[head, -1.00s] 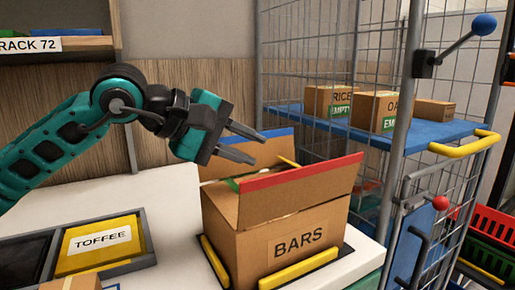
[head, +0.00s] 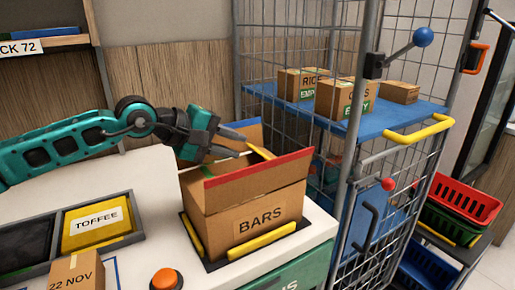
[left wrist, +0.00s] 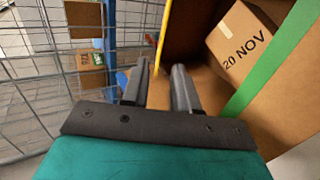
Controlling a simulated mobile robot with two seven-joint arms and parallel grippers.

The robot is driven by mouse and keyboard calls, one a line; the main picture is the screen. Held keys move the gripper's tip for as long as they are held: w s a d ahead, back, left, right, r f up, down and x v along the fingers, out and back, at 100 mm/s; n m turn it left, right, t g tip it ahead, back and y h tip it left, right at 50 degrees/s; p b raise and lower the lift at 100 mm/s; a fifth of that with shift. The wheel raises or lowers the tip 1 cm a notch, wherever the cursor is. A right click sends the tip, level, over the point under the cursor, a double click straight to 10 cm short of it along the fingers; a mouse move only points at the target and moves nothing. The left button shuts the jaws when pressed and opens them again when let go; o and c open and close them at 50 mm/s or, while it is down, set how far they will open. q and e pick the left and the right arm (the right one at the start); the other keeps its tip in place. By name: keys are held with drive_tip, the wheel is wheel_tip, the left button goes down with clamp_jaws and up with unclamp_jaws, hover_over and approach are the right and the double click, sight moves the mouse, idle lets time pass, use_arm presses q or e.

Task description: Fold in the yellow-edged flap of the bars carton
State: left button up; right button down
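The bars carton (head: 262,218) stands upright on the counter with its top open. Its red-edged flap (head: 262,174) stands up at the front and its blue-edged flap (head: 247,133) at the back. The yellow-edged flap (head: 260,152) stands at the right end, seen nearly edge-on; its yellow edge also shows in the left wrist view (left wrist: 162,35). A green edge (left wrist: 270,65) crosses the left wrist view beside a small "20 NOV" carton (left wrist: 240,38) inside. My left gripper (head: 243,143) is over the opening, fingers parted and empty, just left of the yellow edge. My right gripper is out of view.
A wire cage trolley (head: 300,50) with a blue shelf (head: 385,118) and small cartons stands close on the right. A toffee bin (head: 100,238), a "22 NOV" carton (head: 78,272) and an orange button (head: 165,279) are at the front left. Red and green crates (head: 465,200) are far right.

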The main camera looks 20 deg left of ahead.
sight(258, 150)
use_arm(q)
drive_tip(key=x, duration=0.7)
drive_tip(key=shift+w+d+f, duration=0.1)
drive_tip(key=shift+w+d, duration=0.05)
drive_tip(key=shift+w, duration=0.05)
drive_tip(key=shift+c, duration=0.3)
clamp_jaws()
